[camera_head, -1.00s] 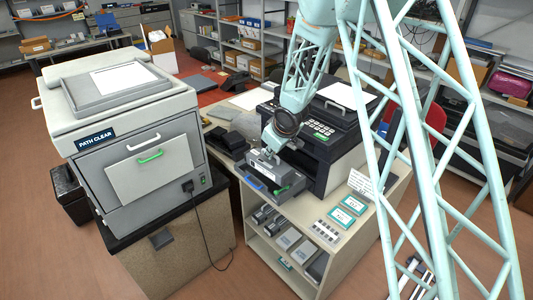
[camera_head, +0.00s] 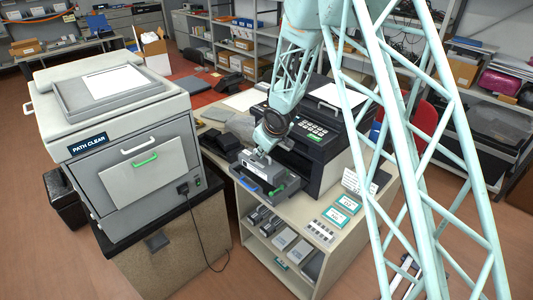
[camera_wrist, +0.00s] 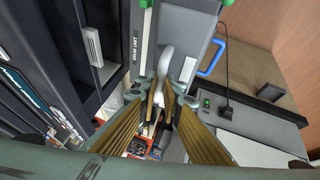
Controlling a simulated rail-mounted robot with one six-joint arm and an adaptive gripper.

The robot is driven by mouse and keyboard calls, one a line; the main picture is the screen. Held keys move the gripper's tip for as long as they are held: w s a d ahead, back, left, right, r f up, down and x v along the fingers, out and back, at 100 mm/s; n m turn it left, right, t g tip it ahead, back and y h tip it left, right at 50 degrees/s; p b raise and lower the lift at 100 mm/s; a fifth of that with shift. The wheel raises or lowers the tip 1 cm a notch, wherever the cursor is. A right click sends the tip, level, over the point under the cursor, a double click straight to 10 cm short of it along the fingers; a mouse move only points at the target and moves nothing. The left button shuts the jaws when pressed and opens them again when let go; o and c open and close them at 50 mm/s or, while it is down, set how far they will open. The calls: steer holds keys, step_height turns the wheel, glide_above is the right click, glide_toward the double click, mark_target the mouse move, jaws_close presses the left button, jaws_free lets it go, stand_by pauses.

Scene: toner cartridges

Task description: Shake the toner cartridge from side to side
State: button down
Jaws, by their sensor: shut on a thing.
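The grey unit with a white-labelled front (camera_head: 255,172) sits at the open front of the dark printer (camera_head: 318,135), and I take it to be the toner cartridge. My gripper (camera_head: 264,156) is directly above it. In the wrist view, my gripper (camera_wrist: 163,98) is shut on a pale curved handle (camera_wrist: 166,60). A dark strip marked "DRUM UNIT" (camera_wrist: 135,45) runs beside the handle, with green ends. Whether the unit is clear of the drawer below cannot be told. Its underside is hidden.
A large grey copier (camera_head: 135,130) marked "PATH CLEAR" stands left, its power cord hanging in front. The light shelf unit (camera_head: 307,215) under the printer carries teal-edged cards (camera_head: 347,204). The blue drawer handle (camera_wrist: 211,58) is close by in the wrist view.

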mark_target(268, 157)
steer(key=shift+w+a+p, duration=0.65)
steer(key=shift+w+a, duration=0.2)
steer(key=shift+a, duration=0.1)
steer(key=shift+d, duration=0.1)
steer(key=shift+s+d+b, duration=1.45)
steer(key=shift+s+d, duration=0.4)
steer(key=shift+d, duration=0.15)
steer(key=shift+a, duration=0.1)
steer(key=shift+w+a+r+p, duration=0.15)
steer(key=shift+w+a+p, duration=1.55)
steer(key=shift+w+a, duration=0.15)
steer(key=shift+a, duration=0.15)
